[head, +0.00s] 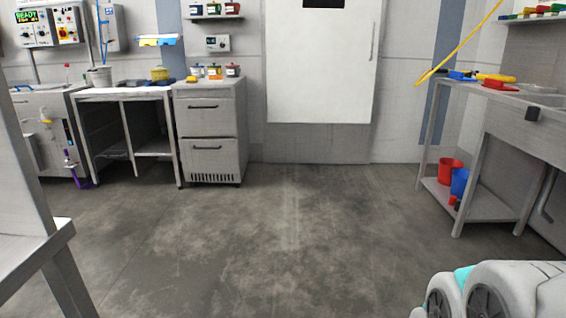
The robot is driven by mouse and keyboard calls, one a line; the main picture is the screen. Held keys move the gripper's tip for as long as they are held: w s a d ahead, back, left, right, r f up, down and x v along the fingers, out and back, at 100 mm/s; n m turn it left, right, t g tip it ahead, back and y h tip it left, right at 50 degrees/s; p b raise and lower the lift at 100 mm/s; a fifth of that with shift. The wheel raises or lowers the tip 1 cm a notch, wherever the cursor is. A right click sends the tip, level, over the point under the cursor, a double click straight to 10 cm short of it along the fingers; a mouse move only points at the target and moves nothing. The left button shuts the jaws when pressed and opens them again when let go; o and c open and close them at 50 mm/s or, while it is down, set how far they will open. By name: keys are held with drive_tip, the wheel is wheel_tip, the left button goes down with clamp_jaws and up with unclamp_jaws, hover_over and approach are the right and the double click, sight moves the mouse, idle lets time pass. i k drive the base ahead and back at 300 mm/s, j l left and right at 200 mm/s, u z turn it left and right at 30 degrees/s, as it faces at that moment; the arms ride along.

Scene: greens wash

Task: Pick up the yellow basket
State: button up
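A small yellow round container (160,74) stands on the metal table (110,92) at the left back. It looks like the yellow basket, but it is too small and far off to be sure. A dark blue flat item (166,81) lies close to it. Another yellow item (495,77), flat and long, lies on the right counter. My gripper is not in view.
A drawer cabinet (212,145) with several small pots stands right of the table. A sink counter (500,110) with red (450,170) and blue (459,182) buckets below stands at right. A table edge (40,250) is near left. The middle floor (280,230) is clear.

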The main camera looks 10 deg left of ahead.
sight(164, 73)
drive_tip(key=i+j+u, duration=0.1)
drive_tip(key=i+u, duration=0.15)
drive_tip(key=i, duration=0.25)
drive_tip(key=i+u, duration=0.25)
drive_tip(key=i, duration=0.3)
drive_tip(key=i+l+u, duration=0.15)
drive_tip(key=i+u, duration=0.15)
drive_tip(key=i, duration=0.2)
drive_tip(key=i+l+u, duration=0.25)
drive_tip(key=i, duration=0.25)
drive_tip(key=i+j+u, duration=0.3)
drive_tip(key=i, duration=0.55)
drive_tip(key=i+u, duration=0.25)
drive_tip(key=i, duration=0.6)
drive_tip(key=i+j+z, duration=0.2)
drive_tip(key=i, duration=0.25)
drive_tip(key=i+j+z, duration=0.25)
drive_tip(key=i+j, duration=0.1)
drive_tip(key=i, duration=0.1)
